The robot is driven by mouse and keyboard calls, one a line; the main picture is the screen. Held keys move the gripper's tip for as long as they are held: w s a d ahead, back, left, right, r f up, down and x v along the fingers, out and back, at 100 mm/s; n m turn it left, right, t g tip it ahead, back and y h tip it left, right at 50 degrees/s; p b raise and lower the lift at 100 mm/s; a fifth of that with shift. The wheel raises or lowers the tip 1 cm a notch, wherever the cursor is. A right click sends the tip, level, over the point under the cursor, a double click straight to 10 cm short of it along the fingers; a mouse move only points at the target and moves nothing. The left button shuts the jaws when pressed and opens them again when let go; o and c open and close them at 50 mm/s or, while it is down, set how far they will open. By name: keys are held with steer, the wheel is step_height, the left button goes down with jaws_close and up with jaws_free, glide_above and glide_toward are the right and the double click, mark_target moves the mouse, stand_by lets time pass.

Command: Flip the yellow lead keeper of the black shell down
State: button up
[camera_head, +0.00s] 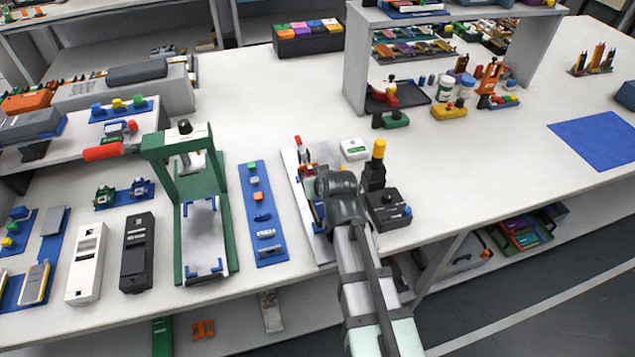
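A long black shell (137,252) lies on the bench at the left, beside a similar white shell (86,262). I cannot make out a yellow keeper on the black shell at this size. My gripper (318,190) is well to the right of it, over a pale plate with blue and yellow parts. My wrist and arm cover much of that plate, and the fingertips are hidden or too small to tell open from shut. A black upright post with a yellow top (379,149) stands just right of my gripper.
A green-framed press (180,215) and a blue strip with small parts (262,215) stand between my gripper and the black shell. A black box with a blue knob (388,208) is right of my wrist. The bench is clear further right, before a blue mat (596,140).

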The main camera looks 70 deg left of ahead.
jaws_close()
stand_by(0.4)
steer(key=shift+d+f+y, duration=0.1)
steer(key=shift+d+y, duration=0.05)
steer(key=shift+y, duration=0.15)
steer(key=shift+f+y, duration=0.1)
steer(key=shift+y, duration=0.3)
jaws_free()
stand_by(0.3)
